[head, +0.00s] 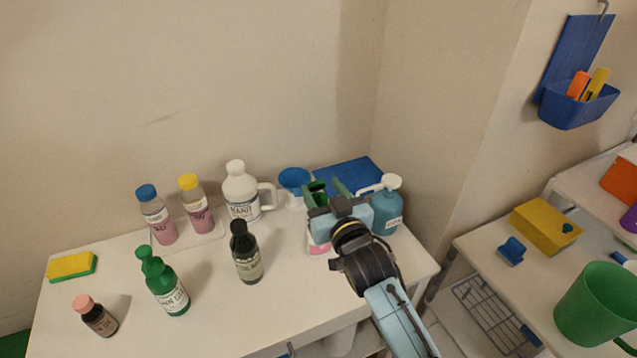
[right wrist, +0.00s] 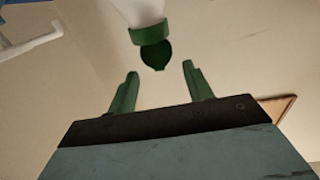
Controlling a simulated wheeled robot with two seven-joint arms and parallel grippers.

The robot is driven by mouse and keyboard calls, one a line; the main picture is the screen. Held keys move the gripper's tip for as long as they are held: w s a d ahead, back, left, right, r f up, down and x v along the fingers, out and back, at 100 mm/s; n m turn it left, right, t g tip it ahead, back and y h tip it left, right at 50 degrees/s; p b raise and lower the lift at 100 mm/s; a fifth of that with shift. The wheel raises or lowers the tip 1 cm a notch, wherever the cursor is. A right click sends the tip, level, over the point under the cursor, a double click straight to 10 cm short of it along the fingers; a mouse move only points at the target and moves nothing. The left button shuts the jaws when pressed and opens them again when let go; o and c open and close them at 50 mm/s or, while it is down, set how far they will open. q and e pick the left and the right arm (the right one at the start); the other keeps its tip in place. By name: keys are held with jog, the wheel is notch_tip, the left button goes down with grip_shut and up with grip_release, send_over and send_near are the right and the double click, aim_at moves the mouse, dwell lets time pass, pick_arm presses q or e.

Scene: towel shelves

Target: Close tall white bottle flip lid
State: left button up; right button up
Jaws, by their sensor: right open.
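The tall white bottle (right wrist: 143,10) shows at the top of the right wrist view, with its green cap (right wrist: 150,33). Its dark green flip lid (right wrist: 156,55) stands out from the cap, hinged open. In the head view the green cap (head: 318,187) shows between my gripper's fingers, and most of the bottle is hidden behind my right gripper (head: 324,186). In the right wrist view that gripper (right wrist: 160,72) is open and empty, its two green fingers either side of the lid and just short of it. I cannot tell whether a finger touches it. My left gripper is not in view.
A blue pump bottle (head: 386,212) stands close right of my gripper. A white jug (head: 240,190) and a blue-lidded container (head: 294,178) stand to its left and behind. A dark bottle (head: 246,258) stands nearer the front. The counter's front right is clear.

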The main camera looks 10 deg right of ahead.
aim_at(318, 183)
jog(key=shift+x, duration=1.55)
jog(key=c, duration=0.9)
